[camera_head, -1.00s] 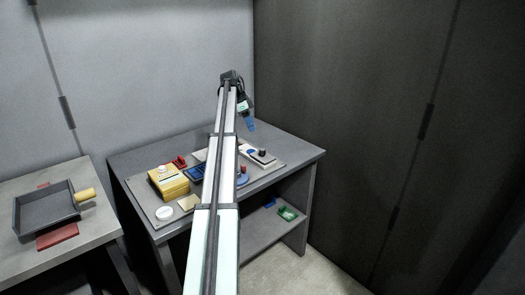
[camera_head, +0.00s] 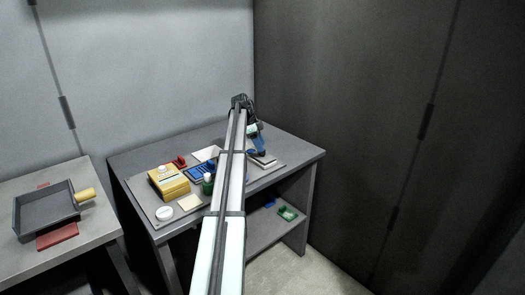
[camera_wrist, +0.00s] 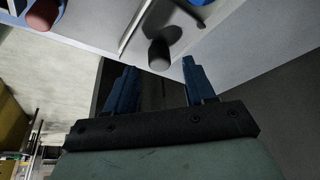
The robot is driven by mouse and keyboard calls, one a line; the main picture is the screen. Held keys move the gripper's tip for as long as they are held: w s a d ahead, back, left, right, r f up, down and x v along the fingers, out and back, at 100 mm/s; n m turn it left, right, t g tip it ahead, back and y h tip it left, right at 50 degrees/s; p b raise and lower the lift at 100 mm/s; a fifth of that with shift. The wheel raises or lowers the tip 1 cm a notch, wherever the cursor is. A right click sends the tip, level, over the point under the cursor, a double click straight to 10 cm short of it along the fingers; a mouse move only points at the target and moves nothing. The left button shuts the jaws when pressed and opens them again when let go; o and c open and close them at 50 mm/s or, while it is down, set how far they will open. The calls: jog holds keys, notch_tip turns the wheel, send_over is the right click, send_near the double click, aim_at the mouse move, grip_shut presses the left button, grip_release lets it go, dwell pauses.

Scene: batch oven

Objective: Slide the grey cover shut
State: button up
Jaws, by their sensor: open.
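The grey cover (camera_head: 264,161) is a flat light slab near the right end of the panel on the table, partly hidden by my gripper in the head view. A dark round knob (camera_wrist: 159,54) stands on a light plate in the wrist view. My gripper (camera_head: 261,151) is low over the cover, with its blue fingers pointing down. In the wrist view my gripper (camera_wrist: 158,72) is open, and the knob shows between and just beyond its fingertips. I cannot tell whether either finger touches it.
The panel also carries a yellow box (camera_head: 168,181), a green knob (camera_head: 208,183) and a white round dial (camera_head: 165,213). A red knob on a blue base (camera_wrist: 72,8) is at the wrist view's upper left. A pan (camera_head: 45,212) sits on the left table.

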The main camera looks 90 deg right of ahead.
aim_at(263, 153)
jog(key=shift+x, duration=1.75)
grip_shut()
